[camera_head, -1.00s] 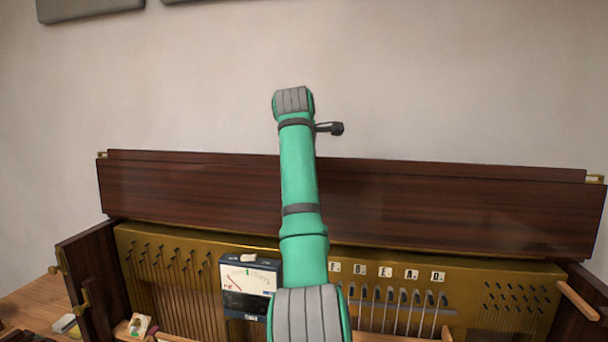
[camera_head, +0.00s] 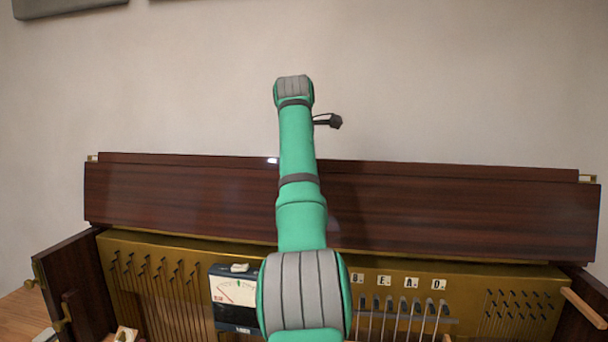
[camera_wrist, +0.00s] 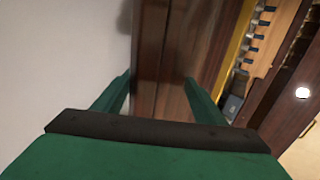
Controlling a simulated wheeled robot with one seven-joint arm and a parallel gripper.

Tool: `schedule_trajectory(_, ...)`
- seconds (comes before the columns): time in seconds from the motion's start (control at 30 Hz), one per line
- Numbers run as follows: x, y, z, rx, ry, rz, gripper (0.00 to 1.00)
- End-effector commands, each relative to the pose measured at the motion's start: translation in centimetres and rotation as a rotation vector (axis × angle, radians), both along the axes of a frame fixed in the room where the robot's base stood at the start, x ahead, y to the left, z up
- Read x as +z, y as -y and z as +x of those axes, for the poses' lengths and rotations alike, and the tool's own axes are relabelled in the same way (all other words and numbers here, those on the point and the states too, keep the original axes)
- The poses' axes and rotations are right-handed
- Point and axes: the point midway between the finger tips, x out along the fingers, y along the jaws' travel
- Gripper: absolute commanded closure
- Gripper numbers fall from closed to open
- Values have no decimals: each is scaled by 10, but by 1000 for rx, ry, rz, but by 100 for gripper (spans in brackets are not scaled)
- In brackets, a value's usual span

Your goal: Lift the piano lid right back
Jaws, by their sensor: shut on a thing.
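The piano lid (camera_head: 430,205) is a long dark brown wooden panel. It stands raised at the back of the piano, close to the pale wall, with its broad face toward the head camera. In the wrist view the lid (camera_wrist: 172,60) runs between the two green fingers of my gripper (camera_wrist: 158,82), which is shut on its edge. In the head view my green and grey arm reaches up across the middle of the lid. It hides part of the lid, and the fingers are hidden there.
Below the lid the open piano shows a brass plate (camera_head: 520,278) with strings and pins. A meter (camera_head: 236,297) and letter tiles (camera_head: 411,282) sit inside. A wooden side panel (camera_head: 68,275) stands at left. The wall (camera_head: 450,80) is close behind.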

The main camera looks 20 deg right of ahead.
Motion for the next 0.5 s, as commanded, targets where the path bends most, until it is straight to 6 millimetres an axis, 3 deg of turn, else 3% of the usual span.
schedule_trajectory(0.03, -20, 4, 0, -5, -35, 6, 75)
schedule_trajectory(0.07, -20, 4, 0, -5, -35, 6, 75)
schedule_trajectory(0.1, -20, 4, 0, -5, -35, 6, 37)
schedule_trajectory(0.17, -20, 4, 0, -5, -36, 6, 47)
schedule_trajectory(0.5, -15, 0, -2, -3, -34, 8, 48)
